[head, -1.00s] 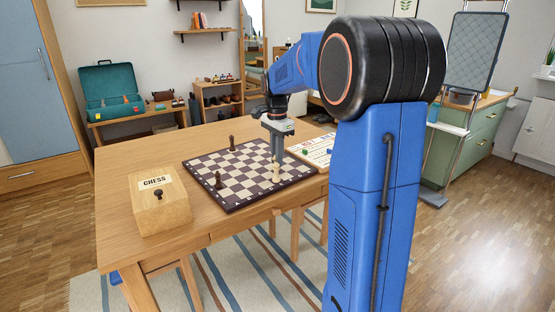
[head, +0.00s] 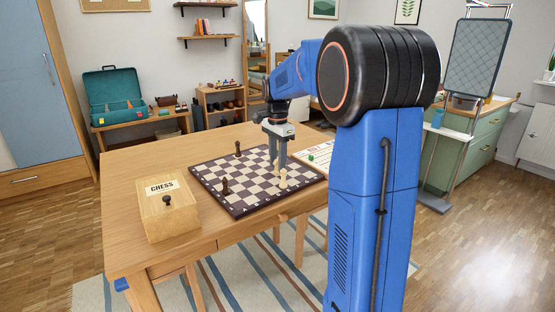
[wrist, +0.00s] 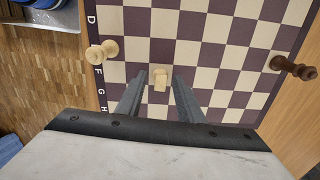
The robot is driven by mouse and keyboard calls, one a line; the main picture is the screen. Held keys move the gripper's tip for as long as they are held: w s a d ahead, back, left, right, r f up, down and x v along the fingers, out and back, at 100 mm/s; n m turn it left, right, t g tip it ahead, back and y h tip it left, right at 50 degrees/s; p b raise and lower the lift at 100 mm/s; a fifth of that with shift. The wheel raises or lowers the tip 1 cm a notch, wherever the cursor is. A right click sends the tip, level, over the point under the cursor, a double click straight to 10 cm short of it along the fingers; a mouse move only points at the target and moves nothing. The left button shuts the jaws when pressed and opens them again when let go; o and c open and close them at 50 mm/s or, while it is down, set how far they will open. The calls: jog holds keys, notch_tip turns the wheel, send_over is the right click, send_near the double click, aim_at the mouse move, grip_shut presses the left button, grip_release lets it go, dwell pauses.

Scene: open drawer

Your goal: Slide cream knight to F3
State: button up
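The chessboard (head: 232,204) lies on the table. My gripper (head: 277,165) points down over its right part, with its fingers apart. In the wrist view, a blocky cream piece, seemingly the knight (wrist: 160,78), stands between the fingertips (wrist: 161,80). A narrow gap shows on each side of it. Its exact square is hard to tell. Another cream piece (wrist: 103,50) stands at the lettered edge, left of the fingers; in the head view it is the cream piece (head: 283,180) near the board's near right side. The letters D, F, G and H are readable along that edge.
A wooden CHESS box (head: 168,208) stands left of the board. A light game sheet (head: 314,157) lies to the right. The board's middle squares are mostly clear.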

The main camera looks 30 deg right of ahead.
aim_at(277, 160)
notch_tip(277, 160, up, 17)
jog(key=shift+r, duration=0.2)
dwell(0.4)
dwell(0.5)
jog(key=s+a+f+n+t, duration=0.1)
jog(key=s+a+f+n, duration=0.35)
jog(key=s, duration=0.35)
jog(key=s+a+f+n+t, duration=0.1)
jog(key=s+a+f+n, duration=0.3)
jog(key=s, duration=0.4)
jog(key=s+a+f+n+t, duration=0.1)
jog(key=s+a+f+n, duration=0.25)
jog(key=s+a, duration=0.4)
jog(key=s+a+f+n+t, duration=0.1)
jog(key=s+f+n, duration=0.4)
jog(key=s+f, duration=0.4)
jog(key=shift+s+a+f+n+t, duration=0.2)
jog(key=shift+s+f+n+t, duration=0.15)
jog(key=shift+s, duration=0.2)
